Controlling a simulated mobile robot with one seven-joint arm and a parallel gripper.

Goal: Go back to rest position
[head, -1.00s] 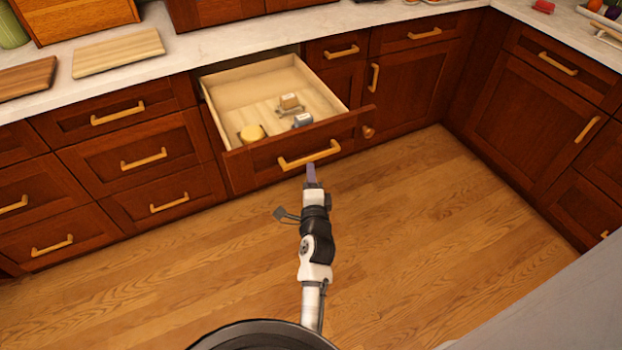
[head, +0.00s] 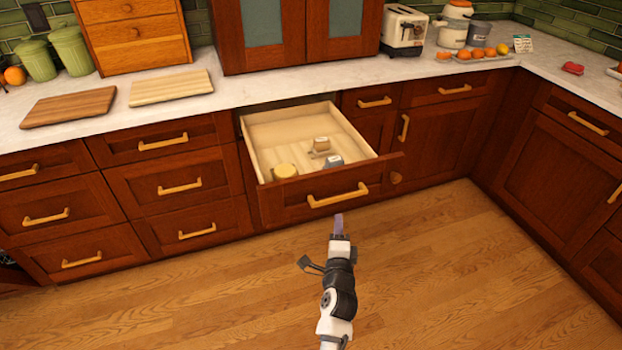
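My gripper (head: 338,222) shows in the head view at the end of my white and black arm, which reaches up from the bottom edge. It is in front of and below the handle (head: 337,195) of a pulled-out drawer (head: 300,115), seemingly apart from it. The fingers are small and seen from behind, so I cannot tell whether they are open or shut. No object shows in them.
Closed dark wood cabinets (head: 180,186) flank the open drawer. The counter (head: 275,88) above carries two cutting boards (head: 171,86), a toaster (head: 403,33) and green canisters (head: 70,50). The wooden floor (head: 450,270) around my arm is clear.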

